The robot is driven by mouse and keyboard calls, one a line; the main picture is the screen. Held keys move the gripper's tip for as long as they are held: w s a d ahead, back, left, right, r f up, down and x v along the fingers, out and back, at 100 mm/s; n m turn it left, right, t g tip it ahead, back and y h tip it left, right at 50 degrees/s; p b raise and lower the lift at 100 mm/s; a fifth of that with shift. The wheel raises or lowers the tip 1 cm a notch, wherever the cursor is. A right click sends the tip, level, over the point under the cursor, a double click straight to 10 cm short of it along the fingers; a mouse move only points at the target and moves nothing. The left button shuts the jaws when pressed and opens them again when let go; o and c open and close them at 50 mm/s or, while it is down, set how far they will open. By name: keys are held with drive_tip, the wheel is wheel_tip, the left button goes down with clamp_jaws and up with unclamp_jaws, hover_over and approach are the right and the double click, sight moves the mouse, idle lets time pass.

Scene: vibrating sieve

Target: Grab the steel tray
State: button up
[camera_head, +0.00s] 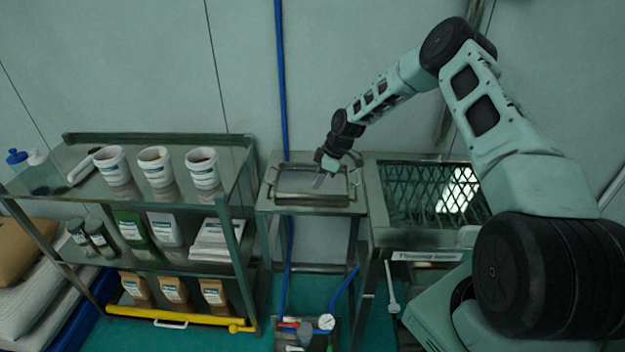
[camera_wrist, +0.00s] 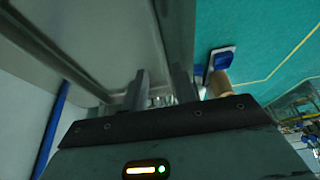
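The steel tray (camera_head: 295,181) is a shallow rectangular metal tray with raised side handles. It lies flat on a small metal table between the shelf rack and the sieve bench. My gripper (camera_head: 319,181) is over the right part of the tray, pointing down, in the head view. In the wrist view my gripper (camera_wrist: 161,84) has its two fingers spread apart, with a gap between them. A grey metal surface with a raised edge (camera_wrist: 95,40) fills the upper left there. I cannot tell whether a finger touches the tray.
A shelf rack (camera_head: 240,185) with white tubs and packages stands left. A bench with a mesh grate (camera_head: 425,190) is right of the tray's table (camera_head: 315,207). A blue pipe (camera_head: 281,90) runs down the wall behind. Tools lie in a floor-level box (camera_head: 305,328).

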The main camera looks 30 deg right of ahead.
drive_tip(key=p+x, duration=0.3)
drive_tip(key=shift+s+a+f, duration=0.1)
drive_tip(key=shift+a+f, duration=0.15)
drive_tip(key=shift+f, duration=0.65)
clamp_jaws()
